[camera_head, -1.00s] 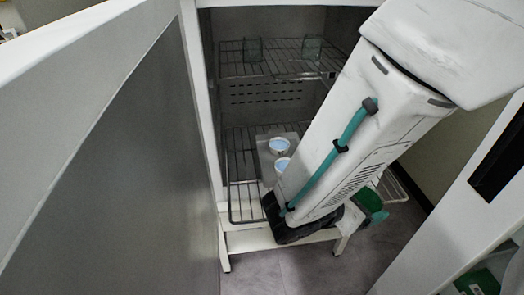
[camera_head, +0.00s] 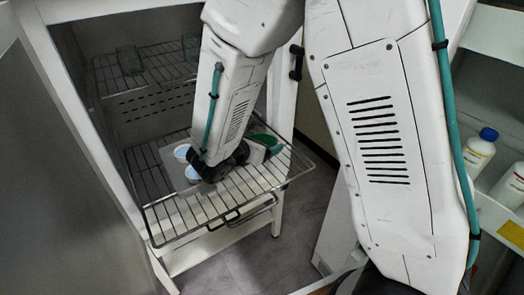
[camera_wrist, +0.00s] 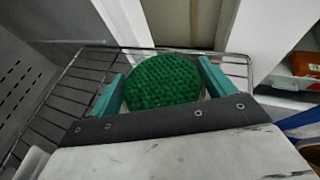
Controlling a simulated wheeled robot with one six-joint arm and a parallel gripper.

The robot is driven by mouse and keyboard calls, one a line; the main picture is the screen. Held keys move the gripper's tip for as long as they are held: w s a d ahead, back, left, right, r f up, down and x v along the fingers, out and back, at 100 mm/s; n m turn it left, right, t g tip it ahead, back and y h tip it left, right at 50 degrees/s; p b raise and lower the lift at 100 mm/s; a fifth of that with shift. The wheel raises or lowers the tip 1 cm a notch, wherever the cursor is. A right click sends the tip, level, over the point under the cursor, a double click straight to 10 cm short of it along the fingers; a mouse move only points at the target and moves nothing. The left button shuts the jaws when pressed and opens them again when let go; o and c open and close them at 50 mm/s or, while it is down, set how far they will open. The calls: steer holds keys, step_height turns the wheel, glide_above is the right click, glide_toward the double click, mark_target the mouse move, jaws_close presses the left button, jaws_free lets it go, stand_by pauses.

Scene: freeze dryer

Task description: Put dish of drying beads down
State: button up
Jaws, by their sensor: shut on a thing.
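The dish of drying beads (camera_wrist: 165,80) is round and filled with green beads. In the wrist view it sits between the two teal fingers of my gripper (camera_wrist: 160,88), which is shut on it. The dish looks level, over or on the pulled-out wire shelf (camera_head: 240,187); I cannot tell whether it touches the wires. In the head view my gripper (camera_head: 262,146) is at the right part of this shelf, partly hidden by my arm, and only a bit of green shows.
Two small dishes with pale blue contents (camera_head: 181,152) (camera_head: 192,174) stand on a flat tray to the left of my gripper. An upper rack (camera_head: 150,72) holds glass beakers. The shelf's front wires are bare. Bottles (camera_head: 480,152) stand at the right.

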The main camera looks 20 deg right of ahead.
steer(key=shift+w+d+f, duration=0.1)
steer(key=shift+w, duration=0.1)
steer(key=shift+f, duration=1.7)
steer(key=o, duration=0.9)
steer(key=shift+f, duration=0.15)
